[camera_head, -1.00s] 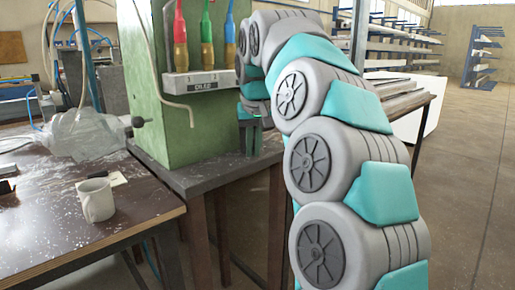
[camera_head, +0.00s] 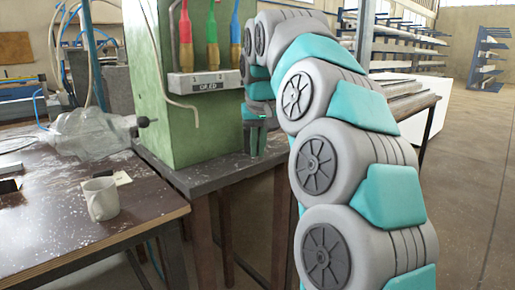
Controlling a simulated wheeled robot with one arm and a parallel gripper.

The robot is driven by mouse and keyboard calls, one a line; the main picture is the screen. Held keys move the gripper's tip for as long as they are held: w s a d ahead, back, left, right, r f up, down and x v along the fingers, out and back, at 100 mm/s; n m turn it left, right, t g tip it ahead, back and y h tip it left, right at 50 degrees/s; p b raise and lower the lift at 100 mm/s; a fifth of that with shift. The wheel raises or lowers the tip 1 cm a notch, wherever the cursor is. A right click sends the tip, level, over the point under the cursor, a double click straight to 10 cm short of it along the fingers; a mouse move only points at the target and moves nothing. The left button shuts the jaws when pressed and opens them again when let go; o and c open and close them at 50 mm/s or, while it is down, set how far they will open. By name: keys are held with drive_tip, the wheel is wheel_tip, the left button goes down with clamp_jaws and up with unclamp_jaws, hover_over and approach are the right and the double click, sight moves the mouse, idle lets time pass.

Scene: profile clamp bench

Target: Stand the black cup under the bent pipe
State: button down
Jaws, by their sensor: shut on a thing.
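My gripper (camera_head: 256,138) is small in view, beside the right face of the green machine and low over the dark bench top. It is partly hidden by my arm and by its own wrist. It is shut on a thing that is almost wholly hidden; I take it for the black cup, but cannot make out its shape. No black cup shows elsewhere. A thin beige bent pipe (camera_head: 168,82) runs down the green machine's front and bends at its lower end, left of my gripper. The space under it is over the bench top.
A grey mug (camera_head: 101,199) stands on the brown table (camera_head: 60,235) at left, near crumpled clear plastic (camera_head: 88,134). The green machine (camera_head: 150,60) carries red, green and blue-yellow handled tools. The dark bench top (camera_head: 190,178) is bare at its front left.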

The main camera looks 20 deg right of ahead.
drive_tip(key=shift+f, duration=0.3)
idle(0.6)
drive_tip(key=c, duration=0.9)
unclamp_jaws()
drive_tip(key=shift+s, duration=0.1)
drive_tip(key=shift+s+a+b, duration=0.35)
drive_tip(key=shift+s+b, duration=0.3)
drive_tip(key=shift+s, duration=0.95)
drive_tip(key=shift+s+a+b, duration=0.4)
drive_tip(key=shift+s+b, duration=0.25)
drive_tip(key=shift+s, duration=0.9)
drive_tip(key=shift+s+a+b, duration=0.35)
drive_tip(key=shift+s+b, duration=0.3)
drive_tip(key=shift+s, duration=0.95)
drive_tip(key=s+a+f+n+g, duration=0.1)
drive_tip(key=s+a+f+g, duration=0.1)
drive_tip(key=s+f, duration=0.7)
drive_tip(key=s+a+f+g, duration=0.2)
drive_tip(key=s+a+f, duration=0.1)
drive_tip(key=s+f, duration=0.7)
drive_tip(key=s+a+f+n+g+y, duration=0.1)
drive_tip(key=s+a+f+g, duration=0.1)
drive_tip(key=s+f, duration=0.7)
drive_tip(key=shift+s+a+f+n, duration=0.15)
drive_tip(key=shift+a+f, duration=0.1)
drive_tip(key=shift+f, duration=0.35)
drive_tip(key=shift+s+a+f+n, duration=0.1)
drive_tip(key=shift+a+f+n, duration=0.1)
drive_tip(key=shift+f, duration=0.35)
